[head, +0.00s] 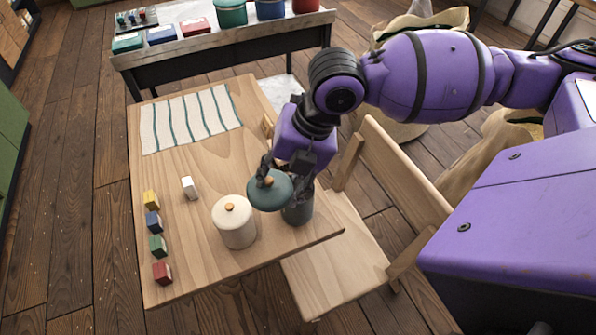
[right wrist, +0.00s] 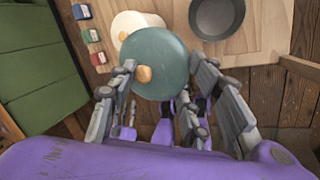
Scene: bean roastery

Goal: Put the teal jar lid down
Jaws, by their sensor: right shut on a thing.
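The teal jar lid (head: 268,194), a round disc with a small wooden knob, is held in my right gripper (head: 283,168) above the wooden table. It also shows in the right wrist view (right wrist: 162,55), between the fingers, its knob close to the left finger. The grey-teal jar (head: 299,211) stands open near the table's right front corner, partly behind the lid and gripper. Its open mouth shows in the right wrist view (right wrist: 217,17), apart from the lid. My left gripper is not in view.
A cream jar with its lid on (head: 234,224) stands just left of the teal lid. A striped cloth (head: 190,118) and several small coloured blocks (head: 152,222) lie on the table (head: 205,275). A wooden chair (head: 335,265) adjoins the right edge. The table's centre is clear.

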